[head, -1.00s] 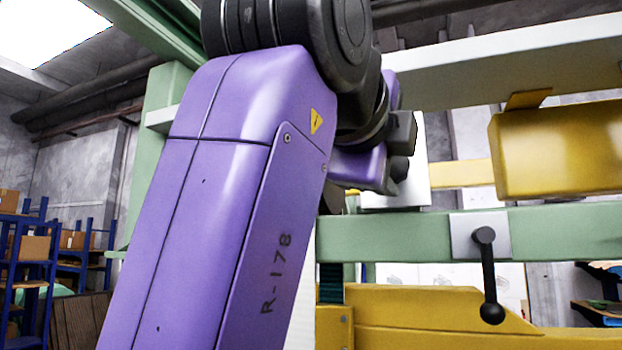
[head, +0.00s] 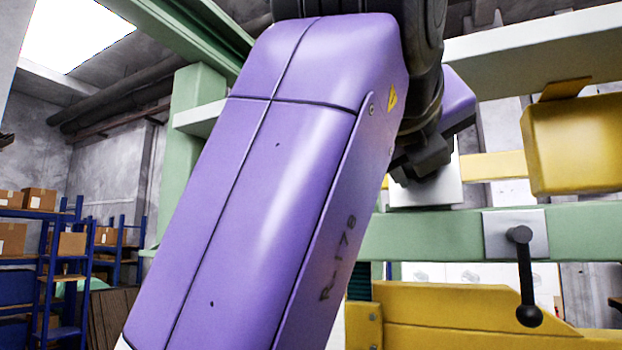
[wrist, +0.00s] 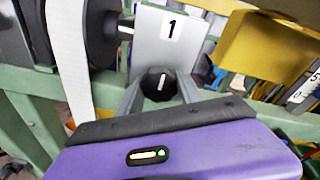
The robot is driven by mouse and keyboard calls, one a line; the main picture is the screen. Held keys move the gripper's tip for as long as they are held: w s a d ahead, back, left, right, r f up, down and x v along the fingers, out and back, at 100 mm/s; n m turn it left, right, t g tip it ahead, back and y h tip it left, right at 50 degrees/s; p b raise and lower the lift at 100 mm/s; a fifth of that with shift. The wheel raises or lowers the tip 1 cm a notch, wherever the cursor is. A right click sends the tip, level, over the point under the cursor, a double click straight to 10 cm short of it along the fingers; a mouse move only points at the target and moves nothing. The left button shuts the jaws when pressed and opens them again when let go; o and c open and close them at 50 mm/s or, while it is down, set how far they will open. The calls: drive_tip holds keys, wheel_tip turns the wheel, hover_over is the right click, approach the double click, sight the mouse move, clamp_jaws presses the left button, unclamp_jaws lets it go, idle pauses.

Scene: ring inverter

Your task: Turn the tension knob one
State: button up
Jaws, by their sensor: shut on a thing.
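The tension knob one (wrist: 158,85) is a round black knob with a white mark, in the middle of the wrist view. It sits on a pale grey plate (wrist: 168,50) labelled "1". My gripper (wrist: 160,94) has its two grey fingers on either side of the knob and is shut on it. The white mark points nearly straight up in the wrist view. In the head view the plate (head: 445,188) shows behind my dark wrist, on the green frame. The knob and my fingertips cannot be made out there.
A black lever (head: 524,275) on its own plate stands to the right on the green beam (head: 430,232). A yellow block (head: 575,145) hangs at upper right. A white strip (wrist: 70,60) and dark rollers (wrist: 98,35) are left of the knob in the wrist view.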

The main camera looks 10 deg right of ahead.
drive_tip(key=shift+f+m, duration=0.2)
drive_tip(key=shift+m, duration=0.5)
drive_tip(key=o, duration=1.3)
drive_tip(key=shift+w, duration=0.1)
drive_tip(key=shift+o, duration=0.2)
drive_tip(key=shift+r, duration=0.15)
